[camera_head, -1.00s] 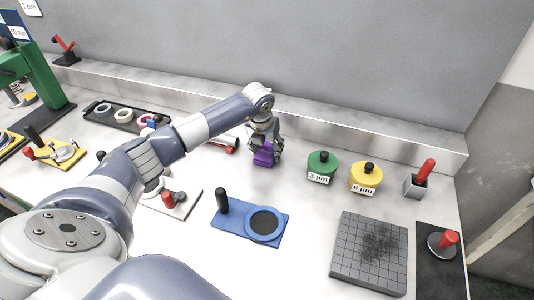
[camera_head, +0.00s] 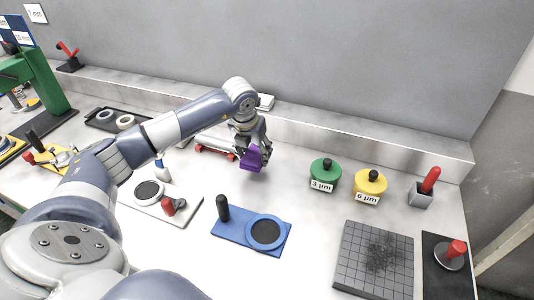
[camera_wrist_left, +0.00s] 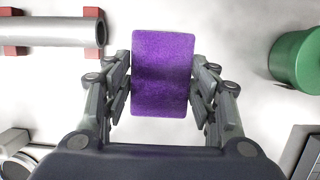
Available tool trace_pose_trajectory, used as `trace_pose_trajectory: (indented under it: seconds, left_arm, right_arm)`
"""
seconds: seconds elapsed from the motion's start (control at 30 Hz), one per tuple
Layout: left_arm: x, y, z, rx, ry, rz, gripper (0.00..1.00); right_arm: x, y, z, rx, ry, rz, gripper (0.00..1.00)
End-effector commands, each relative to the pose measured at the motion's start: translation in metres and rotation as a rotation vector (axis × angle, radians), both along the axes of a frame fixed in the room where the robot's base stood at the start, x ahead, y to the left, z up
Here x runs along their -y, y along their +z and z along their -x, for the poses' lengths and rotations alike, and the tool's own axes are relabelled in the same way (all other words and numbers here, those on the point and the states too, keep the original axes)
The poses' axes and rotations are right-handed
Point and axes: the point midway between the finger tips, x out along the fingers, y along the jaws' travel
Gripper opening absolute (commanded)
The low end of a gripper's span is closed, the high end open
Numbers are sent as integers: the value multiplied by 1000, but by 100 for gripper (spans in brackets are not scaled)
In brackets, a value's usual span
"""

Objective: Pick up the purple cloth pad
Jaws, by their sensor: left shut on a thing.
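The purple cloth pad (camera_head: 251,160) is a small purple block held at the end of my left arm, in the back middle of the table. My left gripper (camera_head: 252,146) is shut on it. In the left wrist view the pad (camera_wrist_left: 162,72) sits upright between the two fingers of my left gripper (camera_wrist_left: 161,85), which touch its left and right sides. The pad appears raised above the white tabletop and tilted in the head view. My right gripper is not in view.
A green 3 µm pot (camera_head: 324,174) and yellow 6 µm pot (camera_head: 369,186) stand to the right. A blue plate (camera_head: 232,238) lies in front, a grey gridded block (camera_head: 350,262) front right. A metal tube on red supports (camera_head: 213,146) lies left. A ledge runs behind.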

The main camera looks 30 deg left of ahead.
Motion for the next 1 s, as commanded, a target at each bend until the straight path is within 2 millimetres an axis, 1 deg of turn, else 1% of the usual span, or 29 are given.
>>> trace_pose_trajectory:
  seconds: [0.03,0.2,0.4,0.5,0.63,1.0]
  left_arm:
    - [-8,-3,14,-1,2,-6,34]
    - [-21,1,52,-2,0,-5,34]
    - [-32,6,81,-2,0,-4,34]
    - [-36,7,90,-1,2,-3,34]
    - [-38,9,96,0,1,0,34]
    - [-38,10,100,0,-1,2,34]
  right_arm:
    - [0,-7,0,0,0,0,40]
    - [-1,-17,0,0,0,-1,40]
    - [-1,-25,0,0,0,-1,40]
    - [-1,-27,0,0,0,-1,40]
    - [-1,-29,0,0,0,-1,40]
    - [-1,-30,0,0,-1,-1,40]
